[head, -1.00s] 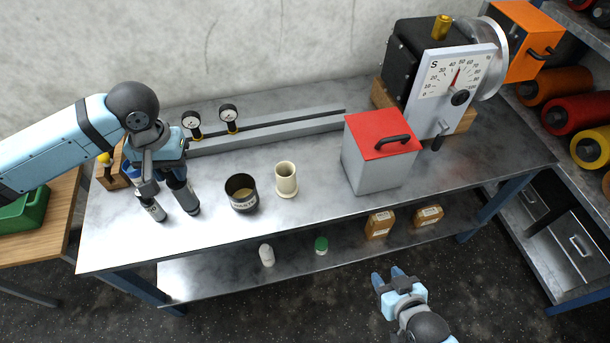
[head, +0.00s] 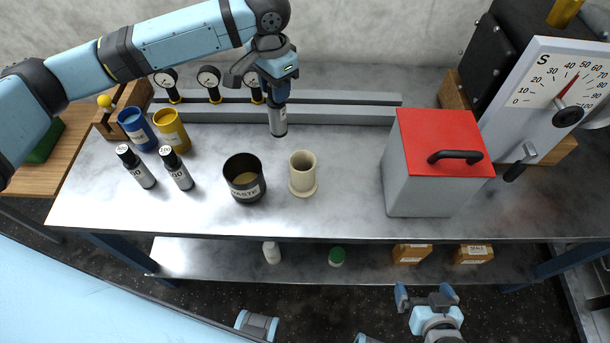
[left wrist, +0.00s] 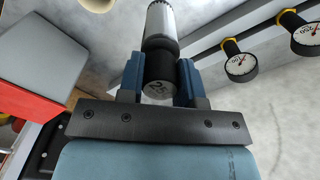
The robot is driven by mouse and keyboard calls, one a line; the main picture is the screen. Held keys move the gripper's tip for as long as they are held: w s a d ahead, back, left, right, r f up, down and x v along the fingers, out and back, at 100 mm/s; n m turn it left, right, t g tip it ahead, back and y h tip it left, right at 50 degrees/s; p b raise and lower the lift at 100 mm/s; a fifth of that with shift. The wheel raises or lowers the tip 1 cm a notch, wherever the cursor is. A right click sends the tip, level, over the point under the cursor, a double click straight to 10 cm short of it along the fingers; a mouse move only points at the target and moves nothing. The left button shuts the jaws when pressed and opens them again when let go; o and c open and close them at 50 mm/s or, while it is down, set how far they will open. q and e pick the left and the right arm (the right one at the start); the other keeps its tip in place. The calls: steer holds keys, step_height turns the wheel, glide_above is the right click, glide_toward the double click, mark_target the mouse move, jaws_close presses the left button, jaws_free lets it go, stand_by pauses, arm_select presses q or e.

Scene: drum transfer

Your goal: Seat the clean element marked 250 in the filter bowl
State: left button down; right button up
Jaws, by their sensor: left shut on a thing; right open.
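My left gripper (head: 277,92) is shut on a grey-and-white cylindrical element (head: 278,122) with a black end, held upright above the bench. In the left wrist view the element (left wrist: 161,28) sits between the fingers, and its end shows a partly readable mark that looks like 25. A cream open-topped cup with a flanged foot (head: 302,175), which looks like the filter bowl, stands to the right of and nearer than the held element. Two similar elements (head: 136,166) (head: 177,169) stand at the left; their marks are only partly readable. My right gripper (head: 427,297) is open and empty in front of the bench.
A black pot marked WASTE (head: 244,190) stands left of the cream cup. Blue (head: 137,129) and yellow (head: 171,130) cups stand behind the two elements. Gauges (head: 209,78) line a rail at the back. A red-lidded box (head: 430,175) stands right; bench between is clear.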

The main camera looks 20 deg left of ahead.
arm_select(q)
steer(key=d+r+m, duration=0.2)
steer(key=m, duration=0.4)
step_height(320, 180, up, 10)
steer(key=m+p, duration=0.7)
steer(key=m, duration=1.8)
glide_above(303, 174)
steer(key=w+a, duration=0.1)
steer(key=w, duration=0.2)
step_height(303, 174, down, 20)
steer(key=p, duration=0.1)
steer(key=c, duration=0.8)
jaws_free()
steer(key=shift+f, duration=0.15)
